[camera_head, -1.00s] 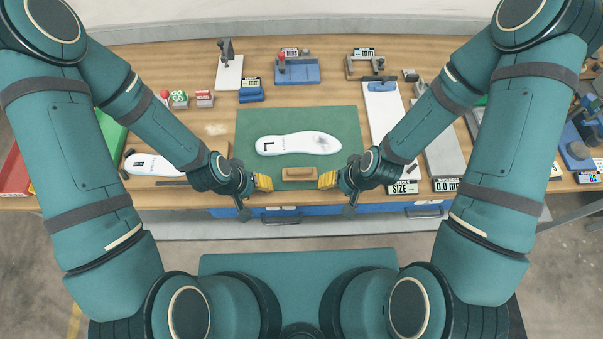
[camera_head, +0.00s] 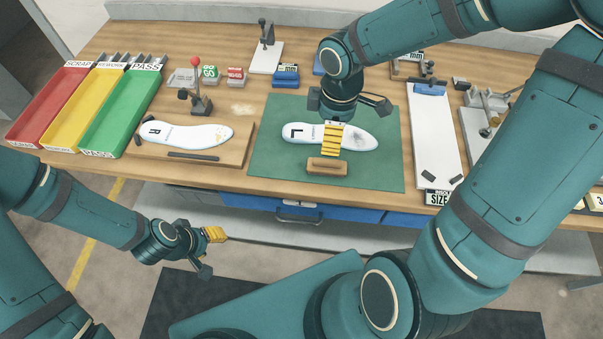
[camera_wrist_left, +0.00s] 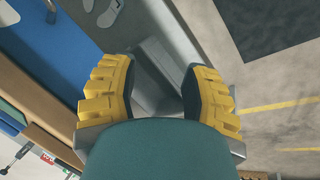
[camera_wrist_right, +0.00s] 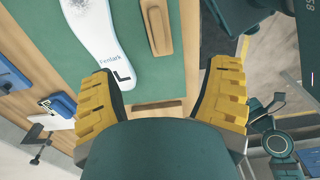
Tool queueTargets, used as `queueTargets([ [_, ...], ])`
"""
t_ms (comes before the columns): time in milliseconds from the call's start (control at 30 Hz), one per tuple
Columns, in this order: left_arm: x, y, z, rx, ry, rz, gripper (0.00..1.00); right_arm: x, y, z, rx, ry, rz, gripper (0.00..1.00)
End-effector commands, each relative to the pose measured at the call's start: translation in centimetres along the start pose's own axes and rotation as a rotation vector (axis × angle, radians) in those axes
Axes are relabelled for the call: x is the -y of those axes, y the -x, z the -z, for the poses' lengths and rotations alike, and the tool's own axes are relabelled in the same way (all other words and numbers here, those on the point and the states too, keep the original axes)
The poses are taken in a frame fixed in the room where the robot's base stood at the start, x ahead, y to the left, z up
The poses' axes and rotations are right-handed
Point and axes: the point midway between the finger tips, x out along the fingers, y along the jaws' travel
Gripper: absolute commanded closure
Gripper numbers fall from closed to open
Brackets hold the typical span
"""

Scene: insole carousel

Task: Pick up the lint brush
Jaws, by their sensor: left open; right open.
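The lint brush (camera_head: 327,166), a small wooden block with a handle-like top, lies on the green mat (camera_head: 270,165) near its front edge. It also shows in the right wrist view (camera_wrist_right: 157,27), beyond the fingers and apart from them. My right gripper (camera_head: 333,138) is open and empty above the mat, just behind the brush in the head view, and covers part of the white L insole (camera_head: 358,139). My left gripper (camera_head: 215,234) is open and empty in front of the bench, below the bench top, over the floor; its open fingers show in the left wrist view (camera_wrist_left: 158,80).
An R insole (camera_head: 190,134) lies on a wooden board left of the mat, with a red-knobbed stand (camera_head: 199,100) behind it. Red, yellow and green trays (camera_head: 110,125) stand far left. A white clipboard (camera_head: 433,140) lies right of the mat. Blue drawers (camera_head: 270,205) are under the bench edge.

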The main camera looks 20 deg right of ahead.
Motion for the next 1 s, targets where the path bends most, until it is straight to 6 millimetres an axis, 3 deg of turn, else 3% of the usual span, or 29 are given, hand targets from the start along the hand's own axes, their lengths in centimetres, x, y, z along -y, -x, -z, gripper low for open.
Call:
queueTargets([
  [167, 0.1, -0.6, -0.1, 0.002, -0.003, -0.001, 0.53, -0.2, -0.7, -0.6, 0.024, 0.022, -0.007, 0.22],
  [500, 0.8, -2.4, -1.0, 0.019, -0.007, -0.003, 0.53, -0.2, -6.9, -0.7, 0.023, 0.021, -0.004, 0.22],
  [767, 1.0, -2.8, -1.2, 0.025, -0.009, -0.003, 0.53, -0.2, -8.7, -0.7, 0.02, 0.02, -0.006, 0.22],
  [1000, 1.6, -4.2, -1.6, 0.03, -0.011, -0.004, 0.53, -0.1, -12.1, -0.4, 0.021, 0.02, -0.004, 0.22],
])
